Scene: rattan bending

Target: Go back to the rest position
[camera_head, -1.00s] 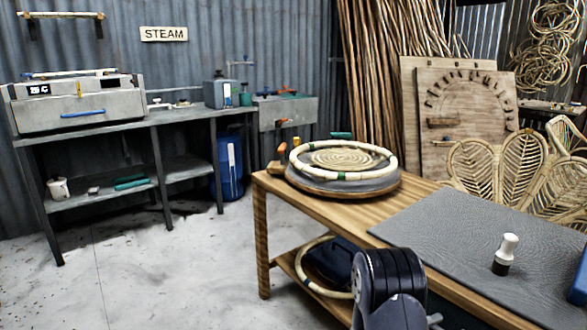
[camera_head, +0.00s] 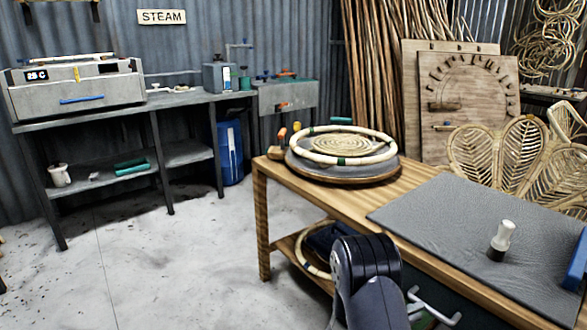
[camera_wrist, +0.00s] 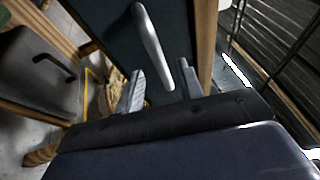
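My gripper (camera_wrist: 160,85) shows in the wrist view with its two grey fingers apart. Nothing is clearly held between them. A pale metal handle (camera_wrist: 151,42) on a dark teal panel (camera_wrist: 112,22) lies beyond the fingers, its lower end seen in the gap; I cannot tell how far off it is. In the head view my arm's dark joint shows at the bottom, in front of the wooden table (camera_head: 264,205), and my fingers are not seen there.
The table holds a rattan ring (camera_head: 388,151) on a round form, a grey mat (camera_head: 430,215) and a white-topped tool (camera_head: 502,238). Pale handles (camera_head: 432,308) show below its edge. A steam box (camera_head: 75,92) stands on the left bench. The floor (camera_head: 185,255) between is clear.

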